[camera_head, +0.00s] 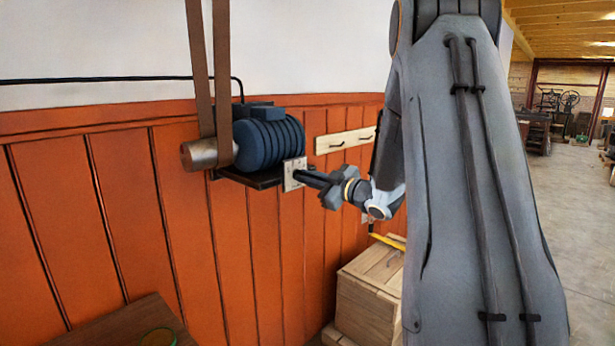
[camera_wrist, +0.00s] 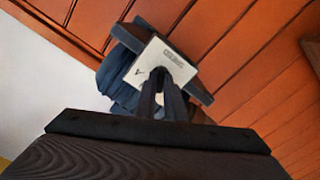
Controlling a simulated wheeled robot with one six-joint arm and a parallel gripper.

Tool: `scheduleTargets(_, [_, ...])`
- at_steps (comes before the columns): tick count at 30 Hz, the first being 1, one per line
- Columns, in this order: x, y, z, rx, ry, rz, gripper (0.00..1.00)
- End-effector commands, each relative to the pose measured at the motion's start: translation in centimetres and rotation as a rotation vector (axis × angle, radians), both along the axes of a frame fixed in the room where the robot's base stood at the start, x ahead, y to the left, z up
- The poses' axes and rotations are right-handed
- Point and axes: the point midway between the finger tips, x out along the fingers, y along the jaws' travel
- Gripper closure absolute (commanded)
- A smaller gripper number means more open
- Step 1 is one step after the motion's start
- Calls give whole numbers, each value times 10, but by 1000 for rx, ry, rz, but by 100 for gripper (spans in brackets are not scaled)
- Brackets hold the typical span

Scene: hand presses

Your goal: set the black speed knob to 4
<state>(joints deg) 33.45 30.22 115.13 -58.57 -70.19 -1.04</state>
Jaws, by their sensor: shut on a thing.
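A pale dial plate (camera_head: 289,181) stands at the front of the blue motor's shelf in the head view. In the wrist view the plate (camera_wrist: 151,66) is tilted, with small dark markings along its upper edge and one mark at left. My gripper (camera_head: 300,175) reaches the plate from the right. In the wrist view its two dark fingers (camera_wrist: 168,86) are close together at the middle of the plate, shut on the black speed knob. The fingers hide the knob, and its pointer and setting cannot be read.
A blue ribbed motor (camera_head: 268,140) sits on a dark shelf (camera_head: 250,179) against the orange panelled wall (camera_head: 120,210). A brown belt (camera_head: 222,75) runs up from its pulley (camera_head: 199,154). A pale peg rail (camera_head: 345,140) is right of it. Wooden crates (camera_head: 365,305) stand below.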

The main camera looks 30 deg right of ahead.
Motion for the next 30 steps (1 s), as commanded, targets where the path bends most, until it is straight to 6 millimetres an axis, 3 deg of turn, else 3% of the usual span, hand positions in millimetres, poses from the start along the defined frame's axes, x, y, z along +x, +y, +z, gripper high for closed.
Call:
scheduleTargets(15, [0,0,-1,18,7,0,100])
scheduleTargets(16, [0,0,-1,18,7,0,86])
scheduleTargets(19, [0,0,-1,17,7,0,72])
scheduleTargets(30, [-6,-3,0,14,5,-1,72])
